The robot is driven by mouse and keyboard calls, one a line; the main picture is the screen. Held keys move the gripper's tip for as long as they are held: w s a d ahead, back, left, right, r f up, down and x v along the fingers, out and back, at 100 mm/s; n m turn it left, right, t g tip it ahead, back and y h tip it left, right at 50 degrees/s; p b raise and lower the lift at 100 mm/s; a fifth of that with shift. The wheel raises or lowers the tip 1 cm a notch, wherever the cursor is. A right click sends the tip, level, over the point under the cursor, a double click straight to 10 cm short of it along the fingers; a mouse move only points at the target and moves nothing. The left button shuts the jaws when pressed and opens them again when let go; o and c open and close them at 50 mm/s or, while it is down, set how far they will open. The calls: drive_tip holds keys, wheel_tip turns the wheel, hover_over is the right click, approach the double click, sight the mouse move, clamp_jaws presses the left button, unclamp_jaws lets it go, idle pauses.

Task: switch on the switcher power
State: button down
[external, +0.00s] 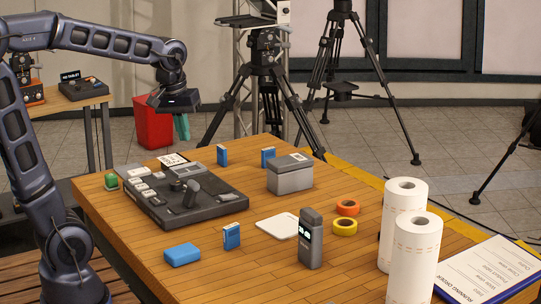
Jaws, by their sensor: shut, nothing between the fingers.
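The switcher (212,190) is a dark flat console on the left part of the wooden table. It has pale buttons along its left side, a grey block at its back and a raised lever near its middle. I cannot make out which control is its power switch, or whether it is on. My gripper (182,136) hangs above and behind the switcher, near the table's back edge, pointing down. Its teal fingers are shut with nothing between them, and it is clear of the console.
A grey case (290,174), blue boxes (182,254), a dark upright device (311,240), tape rolls (347,208) and paper rolls (413,262) stand on the table (270,275). A red bin (152,128) stands behind.

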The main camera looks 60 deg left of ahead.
drive_tip(key=w+a+f+n+g, duration=0.25)
drive_tip(key=w+a+n, duration=0.2)
drive_tip(key=w, duration=0.45)
drive_tip(key=n, duration=0.5)
hover_over(223, 196)
drive_tip(key=d, duration=0.1)
wheel_tip(223, 196, down, 6)
drive_tip(key=shift+w+a+f+n+g, duration=0.2)
drive_tip(key=shift+w+f+n+g, duration=0.1)
drive_tip(key=shift+w, duration=0.15)
drive_tip(key=shift+w+a+f+n+g, duration=0.15)
drive_tip(key=shift+w+a+f, duration=0.1)
drive_tip(key=shift+w, duration=0.2)
drive_tip(key=f, duration=0.4)
drive_tip(key=s+f, duration=0.1)
drive_tip(key=f, duration=0.8)
drive_tip(key=shift+s+f, duration=0.4)
drive_tip(key=shift+s+d+f, duration=0.1)
drive_tip(key=shift+s+f, duration=0.05)
drive_tip(key=shift+f, duration=0.2)
drive_tip(key=shift+r, duration=0.1)
drive_tip(key=shift+w, duration=0.2)
